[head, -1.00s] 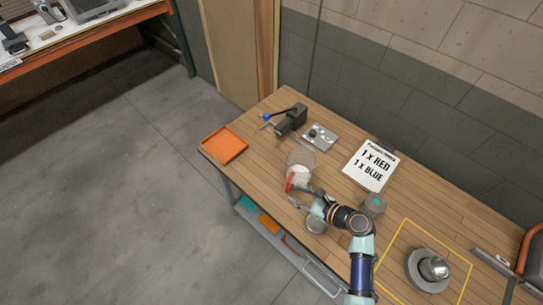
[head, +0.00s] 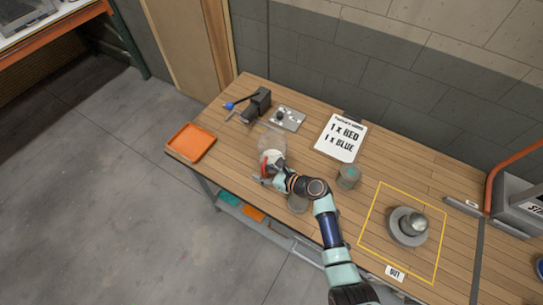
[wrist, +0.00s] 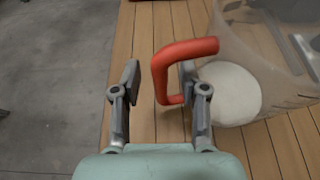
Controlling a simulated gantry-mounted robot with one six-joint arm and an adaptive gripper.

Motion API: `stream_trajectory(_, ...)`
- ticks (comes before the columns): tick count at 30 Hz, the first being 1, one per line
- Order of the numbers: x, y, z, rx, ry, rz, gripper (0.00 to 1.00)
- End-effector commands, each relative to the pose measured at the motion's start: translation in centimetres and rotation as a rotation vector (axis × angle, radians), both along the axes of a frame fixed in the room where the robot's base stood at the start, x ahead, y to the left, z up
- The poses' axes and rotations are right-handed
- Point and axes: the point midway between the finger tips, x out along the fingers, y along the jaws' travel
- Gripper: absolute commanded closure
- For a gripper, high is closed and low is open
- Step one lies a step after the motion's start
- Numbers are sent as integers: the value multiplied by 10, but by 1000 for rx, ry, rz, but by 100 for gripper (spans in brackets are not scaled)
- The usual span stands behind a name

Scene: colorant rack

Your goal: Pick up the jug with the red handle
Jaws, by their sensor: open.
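The jug (head: 270,140) is clear, with a red handle (wrist: 185,49) and white contents at its bottom. It stands on the wooden table, and its body also shows at the upper right of the wrist view (wrist: 275,45). My gripper (head: 266,178) is at the handle side of the jug. In the wrist view its two fingers are apart, with the handle's outer bar between them. The right finger sits inside the handle loop, between bar and jug wall. The left finger is outside the loop, with a gap to the bar. My arm partly hides the handle in the head view.
A can (head: 348,177) stands right of my arm, and another can (head: 298,203) is close beside it. An orange tray (head: 191,142), a black device (head: 257,104), a metal plate (head: 287,119) and a paper sign (head: 341,138) lie around. A yellow outline (head: 377,205) surrounds a metal object.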

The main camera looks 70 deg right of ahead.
Motion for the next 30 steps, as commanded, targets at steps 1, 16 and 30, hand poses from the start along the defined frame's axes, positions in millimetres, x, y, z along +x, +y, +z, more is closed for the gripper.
stream_trajectory(1, 0, 0, 0, 0, 0, 0, 57)
stream_trajectory(16, -1, 0, 1, -1, 0, 0, 100)
stream_trajectory(30, 0, -1, 5, -3, -1, 0, 100)
